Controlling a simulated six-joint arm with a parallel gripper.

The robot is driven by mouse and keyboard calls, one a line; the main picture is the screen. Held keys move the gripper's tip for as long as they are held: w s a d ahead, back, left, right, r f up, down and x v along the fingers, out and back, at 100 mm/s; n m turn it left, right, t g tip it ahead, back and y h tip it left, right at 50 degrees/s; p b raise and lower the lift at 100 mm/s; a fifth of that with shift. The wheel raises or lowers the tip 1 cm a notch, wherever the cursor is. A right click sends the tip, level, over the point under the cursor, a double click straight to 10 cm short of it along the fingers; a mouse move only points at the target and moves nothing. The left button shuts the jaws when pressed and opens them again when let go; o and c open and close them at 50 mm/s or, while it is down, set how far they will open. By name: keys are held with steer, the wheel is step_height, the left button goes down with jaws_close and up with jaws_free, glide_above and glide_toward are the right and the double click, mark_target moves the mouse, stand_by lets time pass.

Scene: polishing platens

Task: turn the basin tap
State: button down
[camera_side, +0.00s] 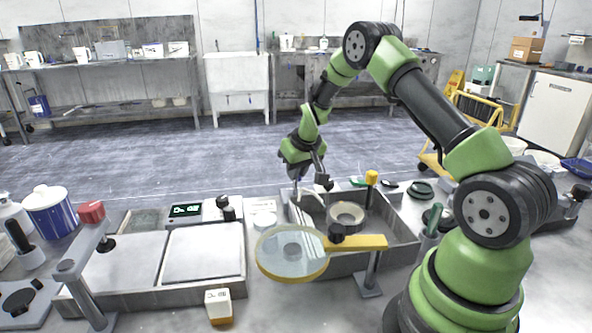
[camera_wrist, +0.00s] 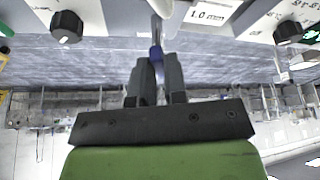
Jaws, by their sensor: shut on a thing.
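The basin (camera_side: 340,264) is a grey metal trough right of centre in the side view. My gripper (camera_side: 297,188) points down at its back left edge. In the wrist view, my gripper (camera_wrist: 155,82) has its two dark fingers close together on the tap (camera_wrist: 157,53), a slim part with a blue section and a grey length running up to the top edge. In the side view the gripped part of the tap is too small to make out clearly.
A grey ring-shaped piece (camera_side: 346,214) sits in the basin. A round glass disc (camera_side: 291,254) on a yellow arm (camera_side: 360,243) stands in front. Two pale platens (camera_side: 204,254) lie to the left.

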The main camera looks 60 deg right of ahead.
steer(key=n+y, duration=0.1)
steer(key=n, duration=0.2)
steer(key=n+y, duration=0.1)
steer(key=n, duration=0.2)
steer(key=shift+d+y, duration=0.2)
steer(key=shift+y, duration=0.1)
steer(key=n+y, duration=0.1)
steer(key=n, duration=0.5)
steer(key=shift+d+g+y, duration=0.15)
steer(key=shift+g+y, duration=0.15)
steer(key=shift+y, duration=0.1)
steer(key=shift+f, duration=0.1)
steer(key=c, duration=1.2)
jaws_free()
steer(key=shift+o, duration=0.2)
steer(key=v, duration=1)
